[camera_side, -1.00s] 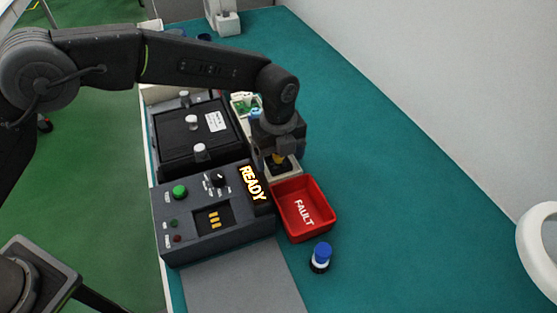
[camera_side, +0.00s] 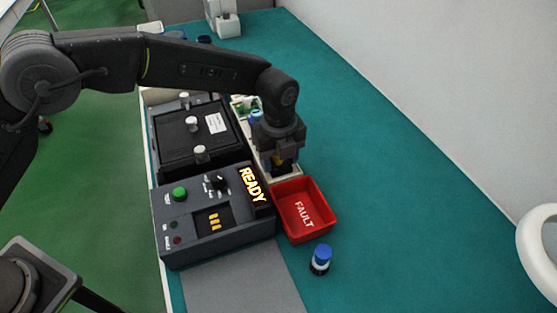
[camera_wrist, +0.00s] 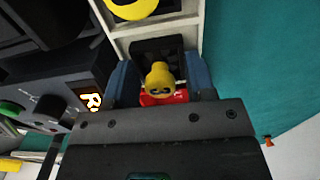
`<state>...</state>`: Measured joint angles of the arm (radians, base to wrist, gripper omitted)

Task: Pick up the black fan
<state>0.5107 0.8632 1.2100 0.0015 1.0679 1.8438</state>
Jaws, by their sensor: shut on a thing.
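The black fan (camera_wrist: 158,46) is a dark square part with a yellow knob-like piece (camera_wrist: 160,78) at its middle. It is at the near end of a white divided tray (camera_wrist: 190,21). In the side view, the fan (camera_side: 281,169) shows only as a small dark patch with yellow under my gripper (camera_side: 279,160). In the wrist view, my gripper (camera_wrist: 161,77) has one blue-grey finger on each side of the fan and is shut on it. Whether the fan is clear of the tray floor cannot be told.
The red FAULT bin (camera_side: 327,224) stands just in front of the tray. A grey control box (camera_side: 170,253) with a lit READY sign is to the left, with a black lidded box (camera_side: 175,143) behind. A blue-capped bottle (camera_side: 321,258) stands nearby. The teal bench (camera_side: 420,220) is clear at right.

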